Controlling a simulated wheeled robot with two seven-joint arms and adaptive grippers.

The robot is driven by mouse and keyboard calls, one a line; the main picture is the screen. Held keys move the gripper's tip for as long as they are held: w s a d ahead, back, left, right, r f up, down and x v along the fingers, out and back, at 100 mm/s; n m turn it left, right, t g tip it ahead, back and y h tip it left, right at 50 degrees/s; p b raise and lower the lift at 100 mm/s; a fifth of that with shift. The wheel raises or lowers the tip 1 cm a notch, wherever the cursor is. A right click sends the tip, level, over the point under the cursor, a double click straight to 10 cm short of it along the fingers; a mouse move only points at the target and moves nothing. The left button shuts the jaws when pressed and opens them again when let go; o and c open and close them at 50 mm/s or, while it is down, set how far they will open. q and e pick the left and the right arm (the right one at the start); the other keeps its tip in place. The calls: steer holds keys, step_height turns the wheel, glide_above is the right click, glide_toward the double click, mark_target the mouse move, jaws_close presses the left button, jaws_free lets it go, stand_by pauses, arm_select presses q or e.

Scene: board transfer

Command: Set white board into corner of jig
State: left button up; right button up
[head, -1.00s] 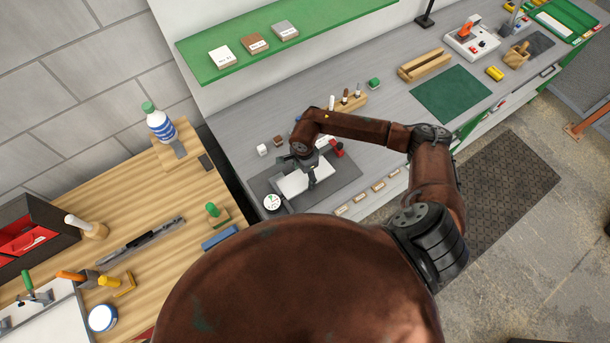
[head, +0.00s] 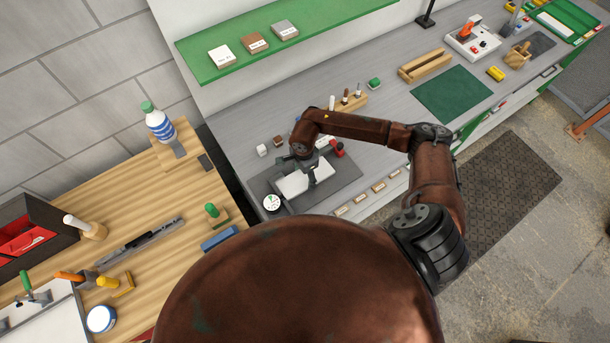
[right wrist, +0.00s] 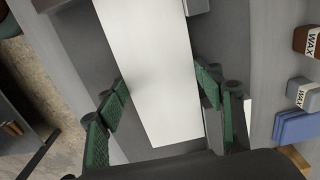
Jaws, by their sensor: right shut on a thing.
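The white board (head: 303,183) lies flat at or just above the dark grey jig plate (head: 345,180) on the grey bench. My right gripper (head: 301,171) reaches down over it. In the right wrist view the board (right wrist: 150,60) runs between the green-padded fingers of the gripper (right wrist: 163,84), which is shut on its two long edges. I cannot tell whether the board touches the jig's corner; the arm and gripper hide part of that area. My left gripper is not in view.
A red knob (head: 337,148) stands at the jig's far edge and a round dial (head: 272,202) at its near left. Small blocks (head: 262,150) and a wooden tool holder (head: 350,103) stand behind. A green shelf (head: 330,25) overhangs the bench. A green mat (head: 452,94) lies clear at right.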

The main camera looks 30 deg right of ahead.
steer(key=o, duration=0.9)
steer(key=shift+a+r, duration=0.1)
steer(key=shift+a, duration=0.35)
steer(key=o, duration=0.4)
steer(key=shift+w, duration=0.1)
steer(key=shift+c, duration=0.2)
steer(key=shift+o, duration=0.7)
steer(key=shift+d, duration=0.25)
step_height(320, 180, up, 12)
